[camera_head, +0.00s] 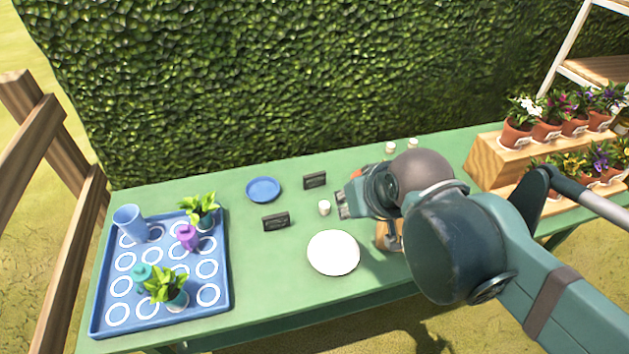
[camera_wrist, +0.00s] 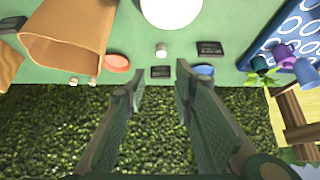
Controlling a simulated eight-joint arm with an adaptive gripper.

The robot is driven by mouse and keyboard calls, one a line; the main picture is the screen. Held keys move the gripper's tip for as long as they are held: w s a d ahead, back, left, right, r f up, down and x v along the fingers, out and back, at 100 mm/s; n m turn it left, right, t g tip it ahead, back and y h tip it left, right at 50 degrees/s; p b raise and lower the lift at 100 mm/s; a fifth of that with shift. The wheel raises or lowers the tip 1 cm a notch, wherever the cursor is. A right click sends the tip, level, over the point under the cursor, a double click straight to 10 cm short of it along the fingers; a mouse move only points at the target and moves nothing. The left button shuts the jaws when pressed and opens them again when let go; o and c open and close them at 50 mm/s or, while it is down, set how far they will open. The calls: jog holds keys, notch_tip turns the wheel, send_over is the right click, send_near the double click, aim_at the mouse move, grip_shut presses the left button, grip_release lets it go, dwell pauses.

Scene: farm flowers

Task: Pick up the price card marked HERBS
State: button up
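Two small black cards stand on the green table. The far card (camera_head: 315,180) is near the hedge, and the nearer card (camera_head: 276,221) is closer to the tray. The lettering on both is too small to read, so I cannot tell which says HERBS. In the wrist view the far card (camera_wrist: 161,71) appears between my fingertips, beyond them, and the nearer card (camera_wrist: 210,48) lies to their right. My gripper (camera_head: 343,204) is above the table, right of both cards. In the wrist view its fingers (camera_wrist: 160,82) are apart, with nothing held.
A white plate (camera_head: 333,252), a blue plate (camera_head: 263,189) and a small white pot (camera_head: 324,208) stand near the cards. A blue tray (camera_head: 221,285) is at left. A brown paper bag (camera_wrist: 70,25) and a red plate (camera_wrist: 117,62) show in the wrist view. Flowerpots (camera_head: 517,134) stand at right.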

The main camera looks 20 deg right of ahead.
jog(key=shift+w+m, duration=0.5)
jog(key=shift+w, duration=0.5)
jog(key=m+g+h+p, duration=0.4)
jog(key=m+g+p, duration=0.3)
jog(key=m, duration=0.8)
send_over(313, 174)
jog(key=s+a, duration=0.1)
jog(key=a, duration=0.1)
jog(key=shift+t, duration=0.3)
notch_tip(313, 174, down, 13)
jog(key=shift+f+p, duration=0.1)
jog(key=shift+p, duration=0.25)
jog(key=shift+w+a+f+m+h, duration=0.1)
jog(key=shift+w+f+m+h, duration=0.2)
jog(key=shift+f+m, duration=0.25)
jog(key=shift+s+f, duration=0.1)
jog(key=shift+f, duration=0.05)
jog(key=shift+x, duration=1.2)
jog(key=shift+f, duration=0.15)
jog(key=shift+b+x, duration=1.05)
jog(key=shift+x, duration=1.4)
